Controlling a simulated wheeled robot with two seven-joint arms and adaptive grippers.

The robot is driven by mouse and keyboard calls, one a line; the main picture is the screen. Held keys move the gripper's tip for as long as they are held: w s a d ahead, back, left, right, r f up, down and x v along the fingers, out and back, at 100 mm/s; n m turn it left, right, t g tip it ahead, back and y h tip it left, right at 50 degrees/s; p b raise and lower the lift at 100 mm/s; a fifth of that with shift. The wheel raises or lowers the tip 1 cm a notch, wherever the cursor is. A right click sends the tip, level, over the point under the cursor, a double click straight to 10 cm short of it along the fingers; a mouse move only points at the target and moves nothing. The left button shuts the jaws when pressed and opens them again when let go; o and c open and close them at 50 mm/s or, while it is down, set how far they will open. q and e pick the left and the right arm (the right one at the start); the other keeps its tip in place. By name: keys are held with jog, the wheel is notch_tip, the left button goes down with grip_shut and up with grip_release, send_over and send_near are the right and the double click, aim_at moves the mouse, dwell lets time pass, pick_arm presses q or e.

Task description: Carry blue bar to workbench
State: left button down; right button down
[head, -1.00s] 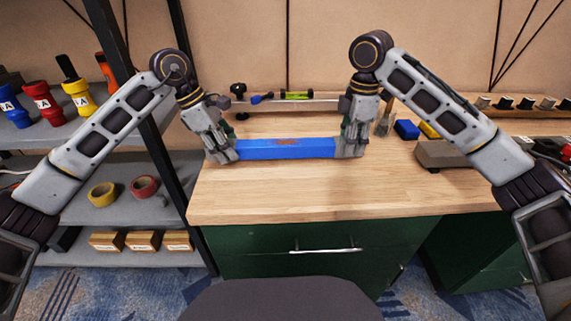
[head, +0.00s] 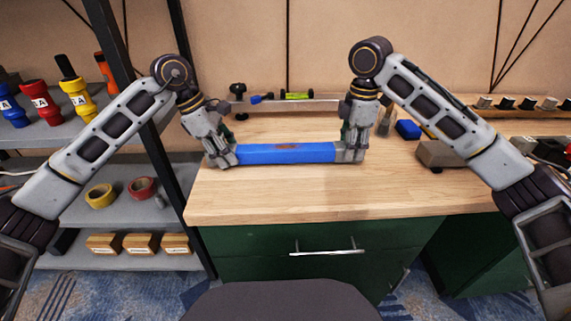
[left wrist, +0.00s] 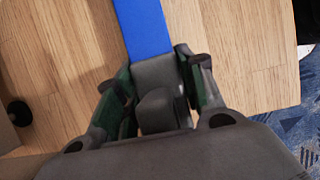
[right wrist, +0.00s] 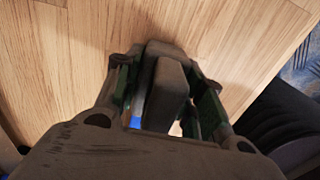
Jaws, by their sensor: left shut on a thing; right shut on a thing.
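The blue bar (head: 285,153) is long, with grey ends, and lies level across the wooden top of the workbench (head: 300,200). My left gripper (head: 224,158) is shut on its left grey end. That end also shows between the fingers in the left wrist view (left wrist: 157,85), with the blue part running away. My right gripper (head: 350,155) is shut on its right grey end, which shows between the fingers in the right wrist view (right wrist: 165,90). The bar is at or just above the bench top; I cannot tell whether it touches.
A level with a green vial (head: 297,96) and a rail lie at the back of the bench. A blue block (head: 407,129) and a grey-brown block (head: 440,154) sit to the right. Shelves with tape rolls (head: 101,195) stand at left. The bench front is clear.

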pick_arm(q)
jog(key=shift+f+b, duration=0.35)
pick_arm(e)
jog(key=shift+f, duration=0.35)
pick_arm(q)
jog(key=c, duration=0.9)
grip_release()
pick_arm(e)
jog(key=c, duration=0.9)
grip_release()
pick_arm(q)
jog(key=shift+r, duration=0.1)
jog(key=shift+v, duration=5.9)
jog(key=shift+a, duration=0.1)
pick_arm(e)
jog(key=shift+r, duration=0.1)
jog(key=shift+r, duration=5.9)
